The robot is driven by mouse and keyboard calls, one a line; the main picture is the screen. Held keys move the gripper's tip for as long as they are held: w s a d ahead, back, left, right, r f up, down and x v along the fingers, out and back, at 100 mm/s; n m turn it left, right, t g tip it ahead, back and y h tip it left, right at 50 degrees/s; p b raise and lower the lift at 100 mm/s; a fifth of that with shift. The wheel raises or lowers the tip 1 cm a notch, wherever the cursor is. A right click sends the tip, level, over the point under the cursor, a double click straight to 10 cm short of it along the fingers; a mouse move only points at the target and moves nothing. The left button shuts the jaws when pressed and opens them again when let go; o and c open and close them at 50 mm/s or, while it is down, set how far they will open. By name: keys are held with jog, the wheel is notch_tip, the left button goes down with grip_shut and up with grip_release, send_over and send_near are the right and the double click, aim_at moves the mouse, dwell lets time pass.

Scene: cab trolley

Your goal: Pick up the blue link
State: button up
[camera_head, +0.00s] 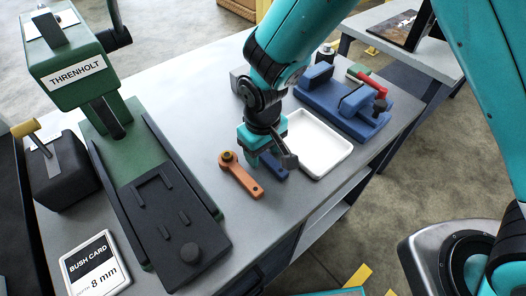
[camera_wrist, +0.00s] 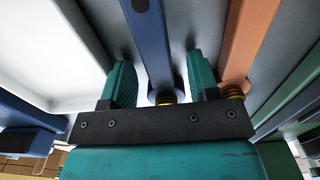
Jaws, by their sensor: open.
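The blue link (camera_head: 276,172) lies on the grey bench top, partly hidden by my gripper in the head view. In the wrist view the blue link (camera_wrist: 150,35) runs away between the two teal fingers, with a brass-coloured ringed end near the palm. My gripper (camera_head: 262,160) is over the link, pointing down. In the wrist view my gripper (camera_wrist: 162,78) is open, with a finger on each side of the link and visible gaps. I cannot tell whether the fingertips are at the bench's height.
An orange link (camera_head: 242,177) lies close to the left of the blue one, also close by the right finger in the wrist view (camera_wrist: 249,40). A white tray (camera_head: 318,142) is close right. A blue fixture (camera_head: 340,100) stands behind; a green THRENHOLT press (camera_head: 75,75) stands left.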

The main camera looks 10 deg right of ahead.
grip_shut()
jog(key=shift+r, duration=0.2)
notch_tip(320, 180, up, 20)
jog(key=b, duration=0.1)
jog(key=shift+f, duration=0.15)
dwell(0.4)
